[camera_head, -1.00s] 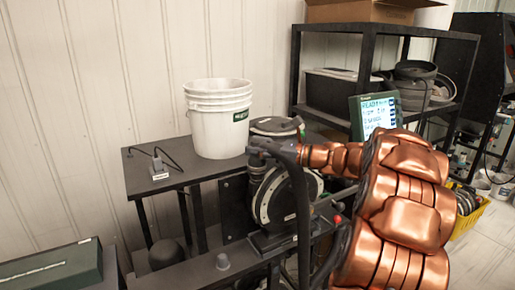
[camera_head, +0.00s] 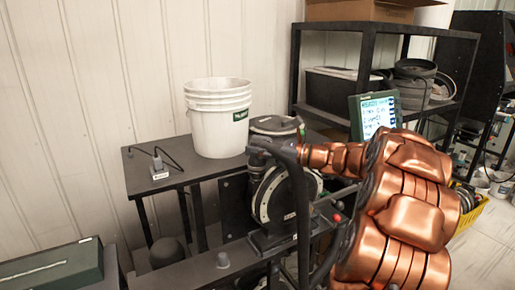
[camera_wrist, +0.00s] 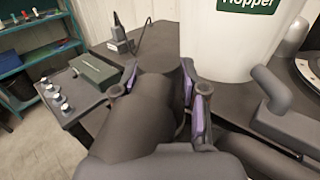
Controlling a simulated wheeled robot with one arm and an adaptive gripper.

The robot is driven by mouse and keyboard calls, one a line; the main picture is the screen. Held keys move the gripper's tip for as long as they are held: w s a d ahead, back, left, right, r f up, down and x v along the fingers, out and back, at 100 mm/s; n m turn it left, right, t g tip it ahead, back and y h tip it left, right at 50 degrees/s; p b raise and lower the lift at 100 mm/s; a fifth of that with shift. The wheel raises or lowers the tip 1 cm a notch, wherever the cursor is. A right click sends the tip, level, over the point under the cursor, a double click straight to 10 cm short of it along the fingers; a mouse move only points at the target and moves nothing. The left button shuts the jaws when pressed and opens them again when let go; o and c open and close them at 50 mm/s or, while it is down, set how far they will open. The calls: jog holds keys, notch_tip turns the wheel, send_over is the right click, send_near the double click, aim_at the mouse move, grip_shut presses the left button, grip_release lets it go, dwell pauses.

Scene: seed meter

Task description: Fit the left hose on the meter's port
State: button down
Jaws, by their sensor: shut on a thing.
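The meter (camera_head: 268,203), a dark round housing with a pale ring, stands on a black stand in the middle of the head view. My gripper (camera_head: 268,150) is beside the meter's upper part, below the dark cap. In the wrist view my gripper (camera_wrist: 160,88) has its purple-padded fingers on both sides of a thick dark hose (camera_wrist: 140,125) and is shut on it. A dark hose (camera_head: 303,225) hangs down in front of the meter. A dark elbow pipe (camera_wrist: 275,90) stands at right in the wrist view; I cannot tell whether it is the port. Hose-to-port contact is hidden.
A white hopper bucket (camera_head: 218,120) stands on the black table (camera_head: 150,180) behind the meter. A plug with a cable (camera_head: 158,165) lies at its left. A lit screen (camera_head: 376,115) and black shelving (camera_head: 365,60) are at right. A green case (camera_head: 50,270) is at lower left.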

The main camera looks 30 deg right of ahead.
jog(key=shift+f, duration=0.45)
dwell(0.4)
jog(key=c, duration=0.5)
grip_release()
jog(key=shift+c, duration=0.2)
jog(key=shift+s, duration=0.1)
jog(key=v, duration=1.1)
jog(key=shift+s+d, duration=0.25)
jog(key=shift+s, duration=0.1)
jog(key=shift+s, duration=0.1)
